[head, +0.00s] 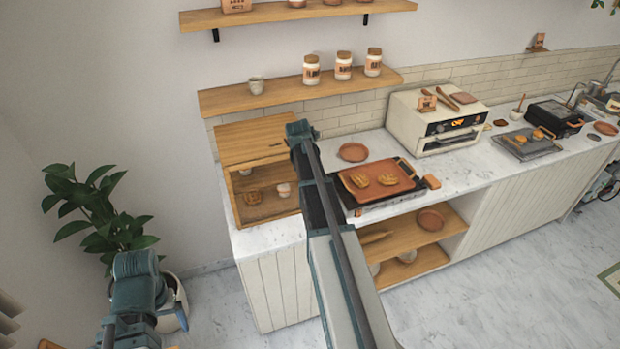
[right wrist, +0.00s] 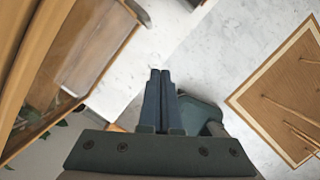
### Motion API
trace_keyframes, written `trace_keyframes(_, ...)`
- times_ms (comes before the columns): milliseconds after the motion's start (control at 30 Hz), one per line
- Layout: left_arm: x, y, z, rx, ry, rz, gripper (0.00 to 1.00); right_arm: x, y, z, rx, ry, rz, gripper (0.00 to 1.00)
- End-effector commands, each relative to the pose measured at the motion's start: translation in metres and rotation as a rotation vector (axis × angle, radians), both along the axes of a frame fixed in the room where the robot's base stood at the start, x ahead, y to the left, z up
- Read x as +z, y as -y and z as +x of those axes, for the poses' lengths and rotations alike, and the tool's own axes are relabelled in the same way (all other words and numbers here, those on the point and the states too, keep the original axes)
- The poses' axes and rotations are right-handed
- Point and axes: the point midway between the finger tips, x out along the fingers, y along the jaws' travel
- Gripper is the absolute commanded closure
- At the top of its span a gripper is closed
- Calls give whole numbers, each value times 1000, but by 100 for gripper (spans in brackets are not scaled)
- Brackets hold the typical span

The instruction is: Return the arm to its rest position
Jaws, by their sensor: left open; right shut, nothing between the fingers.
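My left arm comes in at the bottom left of the head view, with the left gripper (head: 140,297) in front of the plant. The left gripper is open; its fingers are hard to make out, and I see nothing held. My other arm is a long link reaching from the bottom middle up to a dark joint in front of the wooden display case (head: 260,198). In the right wrist view, my right gripper (right wrist: 160,75) is shut, with its two dark fingers together and nothing between them. A pale marbled surface lies beyond its fingertips.
A potted plant (head: 92,212) stands at the left. The counter holds a brown tray (head: 402,186) with pastries on a dark base, a plate (head: 353,152) and an oven (head: 408,122). Wall shelves (head: 285,93) hang above. A brown panel (right wrist: 270,95) shows in the wrist view. Floor in front is clear.

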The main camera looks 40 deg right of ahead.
Motion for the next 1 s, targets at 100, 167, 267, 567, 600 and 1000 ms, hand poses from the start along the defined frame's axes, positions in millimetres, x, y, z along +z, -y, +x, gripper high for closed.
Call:
trace_keyframes(100,0,0,0,0,0,0,16,0,0,0,0,0,0,100)
trace_keyframes(167,0,0,0,0,0,0,16,0,0,0,0,0,0,100)
trace_keyframes(267,0,0,0,0,0,0,16,0,0,0,0,0,0,100)
trace_keyframes(567,-33,0,0,-1,0,0,16,-35,-79,-8,-178,38,43,100)
trace_keyframes(600,-42,0,0,-2,1,1,16,-44,-103,-11,-240,50,56,100)
trace_keyframes(1000,-126,0,1,-6,2,1,16,-130,-316,-96,-938,125,150,100)
